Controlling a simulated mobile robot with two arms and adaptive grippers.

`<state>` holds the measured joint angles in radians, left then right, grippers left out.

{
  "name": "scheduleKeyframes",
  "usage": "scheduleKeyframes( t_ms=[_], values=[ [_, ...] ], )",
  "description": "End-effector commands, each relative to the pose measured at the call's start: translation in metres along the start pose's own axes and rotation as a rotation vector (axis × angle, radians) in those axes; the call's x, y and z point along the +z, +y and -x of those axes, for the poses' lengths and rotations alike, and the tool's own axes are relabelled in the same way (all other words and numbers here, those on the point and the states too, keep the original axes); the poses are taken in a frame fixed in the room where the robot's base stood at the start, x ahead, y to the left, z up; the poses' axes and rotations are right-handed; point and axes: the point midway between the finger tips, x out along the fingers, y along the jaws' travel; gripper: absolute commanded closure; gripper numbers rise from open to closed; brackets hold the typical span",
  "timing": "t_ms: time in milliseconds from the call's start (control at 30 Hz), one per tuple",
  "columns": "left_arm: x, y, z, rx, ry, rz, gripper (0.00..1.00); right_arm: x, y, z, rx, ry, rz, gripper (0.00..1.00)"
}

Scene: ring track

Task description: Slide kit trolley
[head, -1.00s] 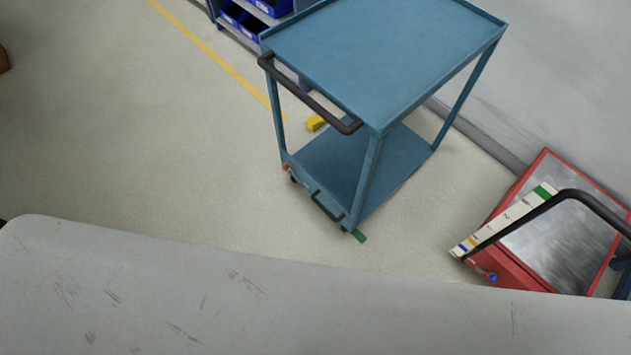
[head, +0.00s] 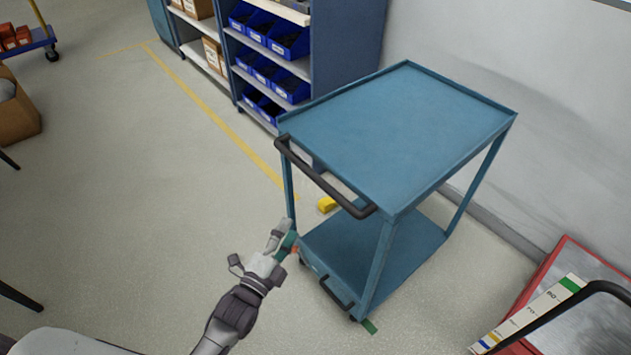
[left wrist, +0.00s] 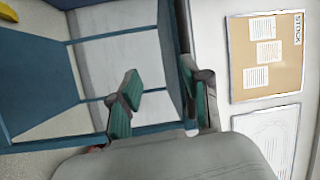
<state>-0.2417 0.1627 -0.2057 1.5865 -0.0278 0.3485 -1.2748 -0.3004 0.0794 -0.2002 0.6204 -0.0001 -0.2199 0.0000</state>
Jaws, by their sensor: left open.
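The kit trolley is a blue two-shelf trolley (head: 400,135) with a black push handle (head: 325,180) on its near left side. Its lower shelf carries a small black handle (head: 336,293) at the front edge. My left gripper (head: 284,243) is open beside the trolley's left leg, below the push handle in the picture. I cannot tell whether it touches the leg. In the left wrist view, my open green-padded fingers (left wrist: 160,88) show in front of the trolley's blue frame (left wrist: 35,75). My right gripper is not in view.
A shelf rack with blue bins (head: 285,40) stands behind the trolley. A yellow block (head: 327,204) lies on the floor by the trolley. A red cart (head: 575,265) stands at the lower right, near the wall. The floor to the left is mostly clear.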

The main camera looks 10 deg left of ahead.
Motion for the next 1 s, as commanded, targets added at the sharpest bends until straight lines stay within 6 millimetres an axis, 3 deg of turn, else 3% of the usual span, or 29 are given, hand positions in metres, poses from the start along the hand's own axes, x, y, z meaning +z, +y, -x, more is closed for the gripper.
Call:
scheduleKeyframes(
  t_ms=[67, 167, 367, 700, 1000],
  values=[
    [-0.006, -0.023, -0.005, -0.062, 0.018, -0.057, 0.53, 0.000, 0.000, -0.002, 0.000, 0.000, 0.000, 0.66],
    [-0.009, -0.034, -0.010, -0.092, 0.025, -0.088, 0.53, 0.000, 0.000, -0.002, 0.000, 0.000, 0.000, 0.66],
    [-0.009, -0.039, -0.037, -0.095, 0.025, -0.088, 0.53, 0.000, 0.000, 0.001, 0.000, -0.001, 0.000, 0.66],
    [-0.011, -0.043, -0.109, -0.091, 0.025, -0.086, 0.53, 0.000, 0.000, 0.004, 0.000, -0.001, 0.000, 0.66],
    [-0.012, -0.044, -0.141, -0.088, 0.024, -0.085, 0.53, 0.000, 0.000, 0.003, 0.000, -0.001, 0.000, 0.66]
  ],
)
